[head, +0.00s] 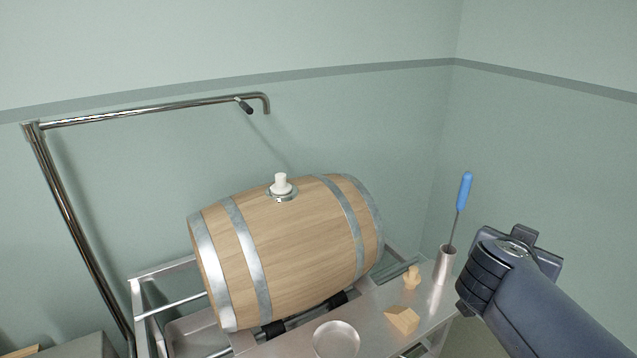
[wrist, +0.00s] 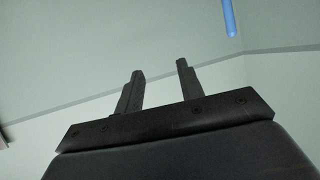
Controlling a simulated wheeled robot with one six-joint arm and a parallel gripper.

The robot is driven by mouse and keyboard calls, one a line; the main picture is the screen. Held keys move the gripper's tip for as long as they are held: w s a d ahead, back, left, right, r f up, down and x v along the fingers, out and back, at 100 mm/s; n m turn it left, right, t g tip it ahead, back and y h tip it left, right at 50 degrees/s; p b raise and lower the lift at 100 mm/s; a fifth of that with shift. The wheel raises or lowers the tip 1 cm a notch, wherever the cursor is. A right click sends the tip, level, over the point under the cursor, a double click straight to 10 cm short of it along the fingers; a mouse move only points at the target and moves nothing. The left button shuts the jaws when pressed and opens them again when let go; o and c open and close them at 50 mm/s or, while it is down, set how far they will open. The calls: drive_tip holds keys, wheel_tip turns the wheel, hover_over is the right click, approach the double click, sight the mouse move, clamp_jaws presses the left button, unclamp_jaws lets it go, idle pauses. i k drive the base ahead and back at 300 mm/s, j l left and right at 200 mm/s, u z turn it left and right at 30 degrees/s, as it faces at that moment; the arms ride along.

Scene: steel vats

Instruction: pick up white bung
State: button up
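The white bung (head: 281,184) sits upright in the metal-ringed hole on top of the wooden barrel (head: 295,240), in the middle of the head view. My gripper's two dark fingers show in the wrist view (wrist: 158,82), spread apart with nothing between them. In the head view my arm is at the lower right, well to the right of the barrel and bung. The fingers cannot be made out there. The bung is not in the wrist view.
A steel pipe frame (head: 150,110) rises at the left and reaches over behind the barrel. Right of the barrel, a steel table holds a metal cup (head: 444,265) with a blue-handled tool (head: 464,192), a wooden wedge (head: 402,320), a small wooden piece (head: 412,277) and a round dish (head: 336,341).

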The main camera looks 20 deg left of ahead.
sight(281, 187)
drive_tip(key=i+j+u, duration=0.1)
drive_tip(key=i+u, duration=0.15)
drive_tip(key=u, duration=0.2)
drive_tip(key=i+u, duration=0.25)
drive_tip(key=u, duration=0.2)
drive_tip(key=i+l+u, duration=0.1)
drive_tip(key=u, duration=0.3)
drive_tip(key=i+l+u, duration=0.2)
drive_tip(key=i+u, duration=0.25)
drive_tip(key=k, duration=0.1)
